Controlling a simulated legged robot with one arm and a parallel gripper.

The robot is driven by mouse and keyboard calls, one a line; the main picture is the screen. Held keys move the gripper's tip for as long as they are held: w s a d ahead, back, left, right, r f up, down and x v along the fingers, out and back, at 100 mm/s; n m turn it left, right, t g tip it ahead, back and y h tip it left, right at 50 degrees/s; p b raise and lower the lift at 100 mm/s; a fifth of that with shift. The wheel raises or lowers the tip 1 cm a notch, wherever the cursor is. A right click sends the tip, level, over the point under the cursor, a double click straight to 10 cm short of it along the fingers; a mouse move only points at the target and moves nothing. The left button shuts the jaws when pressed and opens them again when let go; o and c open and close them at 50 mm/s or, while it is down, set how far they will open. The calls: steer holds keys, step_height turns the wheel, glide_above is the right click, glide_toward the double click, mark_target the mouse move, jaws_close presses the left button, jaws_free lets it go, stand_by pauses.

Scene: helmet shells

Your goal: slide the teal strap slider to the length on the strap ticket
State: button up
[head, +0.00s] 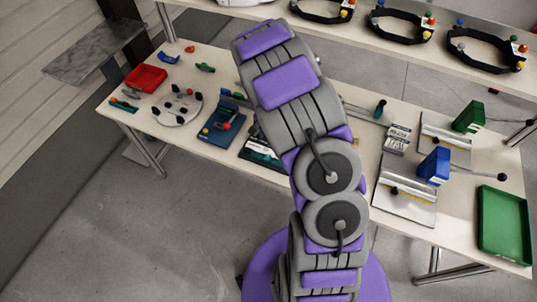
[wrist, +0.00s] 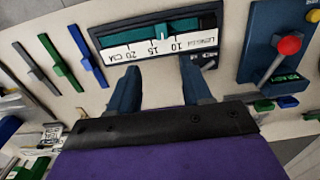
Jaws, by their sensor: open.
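In the wrist view the strap gauge shows upside down, with a white scale (wrist: 140,50) marked 10, 15 and 20. A teal strap slider (wrist: 163,31) sits in its dark slot, with a pale mark between the 10 and 15 numbers. A small dark label (wrist: 208,62) beside the scale carries pale text too small to read surely. My gripper (wrist: 158,73) is open and empty, its two dark blue fingers just short of the scale. In the head view my arm hides the gripper and part of the gauge (head: 260,152).
Grey, green and blue bars (wrist: 88,55) lie left of the gauge in the wrist view. A blue block with a red-knobbed lever (wrist: 288,45) stands right. The head view shows a red tray (head: 146,78), a round plate (head: 178,106) and a green tray (head: 504,225).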

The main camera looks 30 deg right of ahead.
glide_above(267, 157)
steer(key=f, duration=0.8)
steer(key=shift+a+f+b, duration=0.1)
steer(key=shift+a+b, duration=0.2)
steer(key=f, duration=0.3)
steer(key=shift+d+f, duration=0.25)
steer(key=shift+d, duration=0.15)
steer(key=shift+d+f, duration=0.3)
steer(key=shift+f, duration=0.3)
steer(key=shift+a, duration=0.5)
steer(key=c, duration=0.3)
steer(key=shift+d, duration=0.3)
steer(key=c, duration=0.5)
jaws_close()
steer(key=shift+a, duration=0.1)
